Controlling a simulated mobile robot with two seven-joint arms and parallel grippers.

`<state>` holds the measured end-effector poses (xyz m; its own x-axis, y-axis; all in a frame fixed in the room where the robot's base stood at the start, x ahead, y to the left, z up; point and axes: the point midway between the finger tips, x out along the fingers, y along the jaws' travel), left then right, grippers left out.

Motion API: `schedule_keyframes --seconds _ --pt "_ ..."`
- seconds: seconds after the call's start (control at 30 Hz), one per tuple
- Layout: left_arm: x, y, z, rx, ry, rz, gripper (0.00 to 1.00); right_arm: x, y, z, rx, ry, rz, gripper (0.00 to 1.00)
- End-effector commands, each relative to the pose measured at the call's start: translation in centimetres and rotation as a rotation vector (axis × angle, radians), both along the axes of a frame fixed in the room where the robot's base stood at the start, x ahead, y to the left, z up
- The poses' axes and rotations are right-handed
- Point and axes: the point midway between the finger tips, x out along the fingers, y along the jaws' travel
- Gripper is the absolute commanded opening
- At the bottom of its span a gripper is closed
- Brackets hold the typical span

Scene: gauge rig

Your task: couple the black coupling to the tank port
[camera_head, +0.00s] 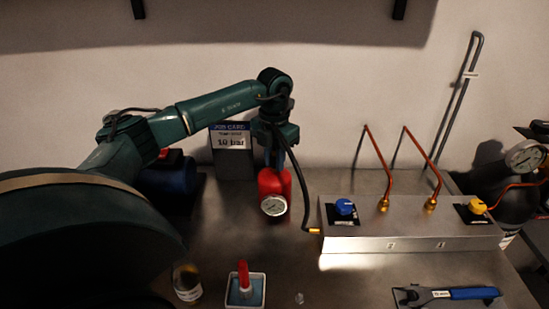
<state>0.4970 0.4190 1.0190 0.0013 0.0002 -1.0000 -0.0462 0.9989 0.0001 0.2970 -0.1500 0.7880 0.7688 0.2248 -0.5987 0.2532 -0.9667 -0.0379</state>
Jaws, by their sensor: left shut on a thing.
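My left gripper (274,153) points down just above a red tank (268,182) with a round white-faced gauge (273,205). The gripper is shut on the black coupling at the end of a black hose (302,192); its fingers and the dark hose end hide the coupling itself. The tank port is hidden behind the fingers, and I cannot tell whether coupling and port touch. The hose runs down to a brass fitting (314,231) at the left end of a metal manifold (415,244). My right gripper is not in view.
The manifold carries a blue knob (345,207), a yellow knob (477,206) and two copper pipes (420,150). A job card (232,142) stands behind. In front are a tray with a red-topped item (245,290), a small jar (187,281) and a blue-handled wrench (455,294).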

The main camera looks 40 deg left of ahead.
Motion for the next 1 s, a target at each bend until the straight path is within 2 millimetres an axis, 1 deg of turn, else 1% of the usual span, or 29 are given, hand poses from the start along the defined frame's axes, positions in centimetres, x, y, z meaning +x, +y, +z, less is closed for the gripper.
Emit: schedule_keyframes --seconds 0.07,0.1,0.23,0.4,0.7,1.0 --pt "-0.06 -0.05 -0.05 0.000 0.004 -0.001 0.00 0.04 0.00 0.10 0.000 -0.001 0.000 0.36" --pt "-0.07 -0.05 -0.09 0.000 0.004 -0.001 0.24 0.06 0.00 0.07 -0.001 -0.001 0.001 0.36" --pt "-0.05 -0.04 -0.05 0.000 0.003 -0.001 0.35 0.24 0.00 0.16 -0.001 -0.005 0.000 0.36" --pt "-0.03 -0.03 0.00 0.000 0.002 -0.001 0.35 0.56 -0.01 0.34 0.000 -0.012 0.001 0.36" --pt "-0.01 -0.01 0.04 0.000 0.001 0.000 0.60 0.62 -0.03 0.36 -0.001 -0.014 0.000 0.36" --pt "-0.02 0.00 0.03 0.000 0.001 0.000 0.61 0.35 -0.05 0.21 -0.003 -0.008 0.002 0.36"
